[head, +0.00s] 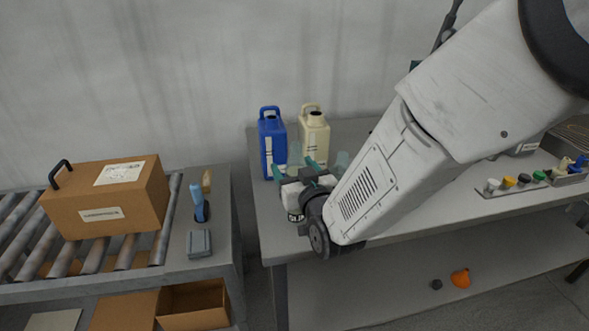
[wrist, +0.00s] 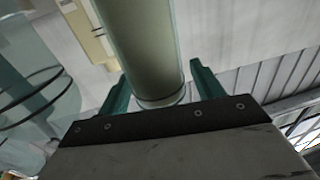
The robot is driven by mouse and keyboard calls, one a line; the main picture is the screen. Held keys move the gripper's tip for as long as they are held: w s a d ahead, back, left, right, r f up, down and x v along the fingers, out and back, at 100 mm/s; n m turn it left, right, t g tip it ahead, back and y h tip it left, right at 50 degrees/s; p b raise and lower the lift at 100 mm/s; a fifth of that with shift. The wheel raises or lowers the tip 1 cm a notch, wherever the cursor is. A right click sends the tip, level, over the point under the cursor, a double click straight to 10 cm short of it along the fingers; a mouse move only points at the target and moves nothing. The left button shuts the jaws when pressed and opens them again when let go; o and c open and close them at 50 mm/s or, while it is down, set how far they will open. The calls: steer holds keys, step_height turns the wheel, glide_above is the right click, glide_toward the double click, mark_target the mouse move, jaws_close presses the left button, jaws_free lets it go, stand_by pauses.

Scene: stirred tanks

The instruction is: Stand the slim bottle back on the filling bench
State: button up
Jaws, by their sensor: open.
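The slim bottle (wrist: 145,45), a pale green see-through cylinder, shows in the wrist view with its near end between the two teal fingers of my gripper (wrist: 160,82). The fingers are apart, with a gap visible on each side of the bottle. In the head view my gripper (head: 297,167) is over the left part of the filling bench (head: 265,222), in front of two jugs. Pale see-through shapes show by the fingers there; I cannot tell which is the slim bottle, nor whether it stands on the bench.
A blue jug (head: 272,145) and a cream jug (head: 314,140) stand just behind my gripper. A see-through vessel with dark rings (wrist: 40,95) is close on the left in the wrist view. Left of the bench, a cardboard box (head: 110,205) sits on a roller conveyor (head: 85,257).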

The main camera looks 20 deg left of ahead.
steer(key=v, duration=1.2)
steer(key=w+d+r+m+g+h, duration=0.2)
steer(key=d+h, duration=0.2)
steer(key=d, duration=0.6)
steer(key=w+d+r+m+g+h, duration=0.2)
steer(key=d+g+h, duration=0.1)
steer(key=d, duration=0.6)
steer(key=s+d+r+m+g+h, duration=0.2)
steer(key=s+d+g, duration=0.1)
steer(key=s+d, duration=0.7)
steer(key=s+d+r+m+g+h, duration=0.2)
steer(key=s+d+g, duration=0.2)
steer(key=s+d, duration=0.6)
steer(key=shift+s+r+g+h, duration=0.3)
steer(key=shift+s+r, duration=0.1)
steer(key=shift+s, duration=0.25)
